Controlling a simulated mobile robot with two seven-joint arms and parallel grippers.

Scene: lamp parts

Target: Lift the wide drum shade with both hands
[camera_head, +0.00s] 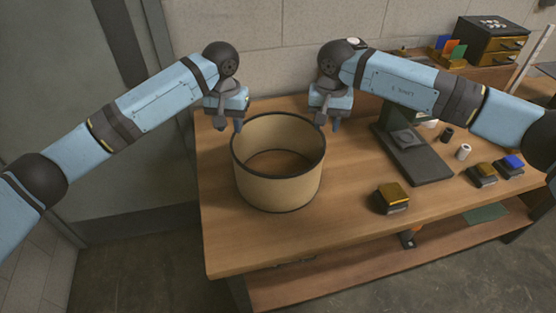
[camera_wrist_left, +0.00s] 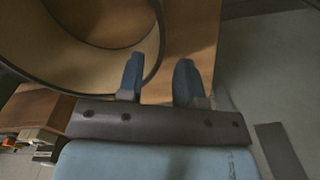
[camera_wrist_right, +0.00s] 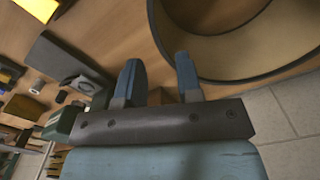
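The wide drum shade (camera_head: 278,185) stands upright on the left part of the wooden table, tan with dark rims and open at the top. My left gripper (camera_head: 230,126) is at its left rear rim, pointing down; in the left wrist view its fingers (camera_wrist_left: 158,80) are apart, with the shade's rim (camera_wrist_left: 110,75) beside one finger. My right gripper (camera_head: 328,126) is at the right rear rim, pointing down; in the right wrist view its fingers (camera_wrist_right: 159,78) are apart, with the shade (camera_wrist_right: 230,62) just beside one finger. Whether either finger touches the shade is unclear.
To the right on the table (camera_head: 235,248) are a dark stand (camera_head: 415,150), a yellow-topped block (camera_head: 392,198), a white cylinder (camera_head: 463,152) and small blocks (camera_head: 482,174). A wall (camera_head: 270,70) is close behind. The table front is clear.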

